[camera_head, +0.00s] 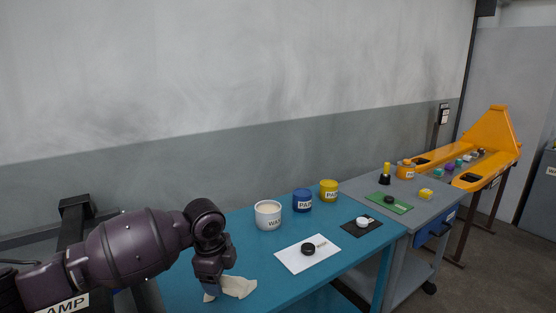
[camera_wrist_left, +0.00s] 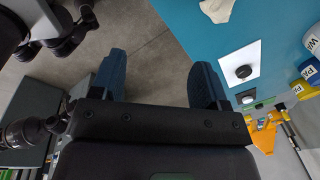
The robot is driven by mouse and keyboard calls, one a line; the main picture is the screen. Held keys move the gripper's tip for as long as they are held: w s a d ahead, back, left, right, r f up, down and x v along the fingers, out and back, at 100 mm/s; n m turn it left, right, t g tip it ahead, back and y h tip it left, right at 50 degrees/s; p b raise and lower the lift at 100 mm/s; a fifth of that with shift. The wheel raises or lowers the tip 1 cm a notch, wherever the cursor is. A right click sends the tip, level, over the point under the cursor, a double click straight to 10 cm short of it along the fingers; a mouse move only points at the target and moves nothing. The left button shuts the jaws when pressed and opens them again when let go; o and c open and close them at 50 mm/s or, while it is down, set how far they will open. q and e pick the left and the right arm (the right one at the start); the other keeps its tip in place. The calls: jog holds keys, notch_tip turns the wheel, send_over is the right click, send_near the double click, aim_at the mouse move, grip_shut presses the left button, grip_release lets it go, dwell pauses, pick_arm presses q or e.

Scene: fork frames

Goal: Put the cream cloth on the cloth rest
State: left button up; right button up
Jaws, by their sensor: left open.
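The cream cloth (camera_head: 238,287) lies crumpled on the blue table near its front edge. It also shows at the top of the left wrist view (camera_wrist_left: 217,9). My left gripper (camera_head: 210,291) points down at the left of the cloth in the head view and hides part of it. In the left wrist view its two fingers (camera_wrist_left: 158,82) are apart with nothing between them; the cloth is outside them. I cannot tell which thing is the cloth rest.
On the blue table (camera_head: 205,262) are a white pot (camera_head: 268,223), blue and yellow paint tins (camera_head: 302,201), a white sheet (camera_head: 285,253) with a black puck, and a dark mat (camera_head: 350,229) with a white piece.

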pick_arm(q)
jog(key=w+d+r+n+t+h, duration=0.4)
jog(key=w+d+r+t+h, duration=0.15)
jog(key=d+r+t, duration=0.2)
jog(key=s+a+f+n+t+y, duration=0.1)
jog(key=s+a+f+n+y, duration=0.1)
jog(key=s+a+f+n, duration=0.3)
jog(key=s+a+f+n+t+y, duration=0.1)
jog(key=s+a+f+n+y, duration=0.1)
jog(key=s+a+f+n, duration=0.3)
jog(key=s+a+f+n+t+y, duration=0.1)
jog(key=s+a+f+n, duration=0.4)
jog(key=s+a+f, duration=0.6)
jog(key=s+f+y, duration=0.1)
jog(key=s+f, duration=0.7)
jog(key=s, duration=0.4)
jog(key=shift+s+a, duration=0.15)
jog(key=shift+a, duration=0.2)
pick_arm(e)
jog(key=shift+w+f, duration=0.1)
jog(key=shift+f, duration=0.15)
pick_arm(q)
jog(key=shift+y, duration=0.25)
